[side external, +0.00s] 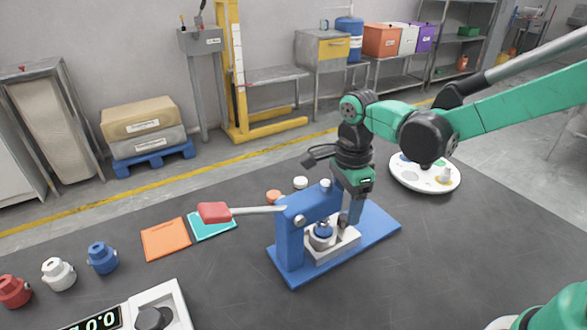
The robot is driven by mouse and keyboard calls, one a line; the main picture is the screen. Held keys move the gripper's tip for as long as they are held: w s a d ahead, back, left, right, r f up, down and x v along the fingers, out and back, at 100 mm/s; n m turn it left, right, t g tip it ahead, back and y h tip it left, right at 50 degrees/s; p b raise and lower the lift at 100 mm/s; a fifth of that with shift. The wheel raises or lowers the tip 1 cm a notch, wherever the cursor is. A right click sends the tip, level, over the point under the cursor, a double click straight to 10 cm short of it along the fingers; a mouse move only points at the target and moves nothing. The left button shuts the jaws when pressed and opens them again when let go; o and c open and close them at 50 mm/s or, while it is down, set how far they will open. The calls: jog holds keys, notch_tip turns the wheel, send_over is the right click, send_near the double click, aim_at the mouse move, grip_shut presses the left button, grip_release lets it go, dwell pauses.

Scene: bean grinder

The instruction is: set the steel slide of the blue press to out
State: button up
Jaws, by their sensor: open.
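The blue press (289,245) stands on its blue base plate in the middle of the dark table. Its lever ends in a red handle (214,212) and points left. The steel slide (345,245) is a light grey block low on the press, under the arm of the frame. My gripper (346,222) points down behind the press arm, close to the slide's right part. It is open. The press arm partly hides the fingers, and I cannot tell whether they touch the slide.
Orange (166,239) and teal (212,225) mats lie left of the press. Red, white and blue knobbed pieces (102,257) stand at far left. A scale (150,305) is at the front. A round white tray (425,182) stands behind right.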

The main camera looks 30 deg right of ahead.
jog(key=shift+f, duration=1.3)
grip_shut()
dwell(0.5)
